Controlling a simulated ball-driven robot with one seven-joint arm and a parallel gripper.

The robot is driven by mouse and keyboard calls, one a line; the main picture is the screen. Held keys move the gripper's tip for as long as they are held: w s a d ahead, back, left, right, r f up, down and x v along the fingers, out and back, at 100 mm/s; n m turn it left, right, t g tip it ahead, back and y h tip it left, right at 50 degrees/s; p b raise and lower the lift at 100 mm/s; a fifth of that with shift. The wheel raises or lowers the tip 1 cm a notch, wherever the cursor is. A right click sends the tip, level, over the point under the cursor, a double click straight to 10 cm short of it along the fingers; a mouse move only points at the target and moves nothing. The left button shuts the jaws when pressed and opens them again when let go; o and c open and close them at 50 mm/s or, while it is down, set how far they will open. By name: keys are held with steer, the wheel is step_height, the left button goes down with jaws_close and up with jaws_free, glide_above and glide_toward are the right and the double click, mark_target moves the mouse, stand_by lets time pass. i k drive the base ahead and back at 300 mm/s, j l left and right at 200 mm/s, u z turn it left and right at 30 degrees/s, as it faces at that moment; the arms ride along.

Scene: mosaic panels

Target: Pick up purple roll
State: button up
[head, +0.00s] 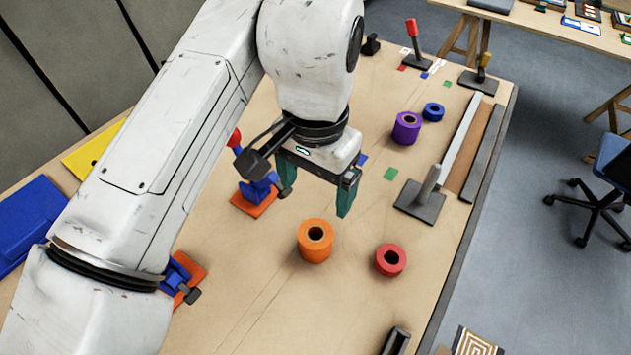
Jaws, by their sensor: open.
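The purple roll (407,128) stands upright on the wooden table, right of the middle and toward the back in the head view. Its dark centre hole faces up. My gripper (315,199) hangs above the table, left of and nearer than the purple roll, clearly apart from it. Its two green fingers point down and are spread, with nothing between them.
An orange roll (315,241) and a red roll (391,260) stand in front of my gripper. A small blue roll (433,112) stands behind the purple roll. A dark plate with a grey post (420,203) lies in front of the purple roll. Blue and orange clamps stand left.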

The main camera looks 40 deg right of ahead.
mark_target(408, 125)
steer(key=i+l, duration=0.1)
steer(key=l, duration=0.3)
steer(key=i+l, duration=0.1)
steer(key=l, duration=0.25)
steer(key=i+l, duration=0.1)
steer(key=l, duration=0.3)
steer(key=i+l, duration=0.15)
steer(key=l, duration=0.2)
steer(key=i+l, duration=0.1)
steer(key=l, duration=0.3)
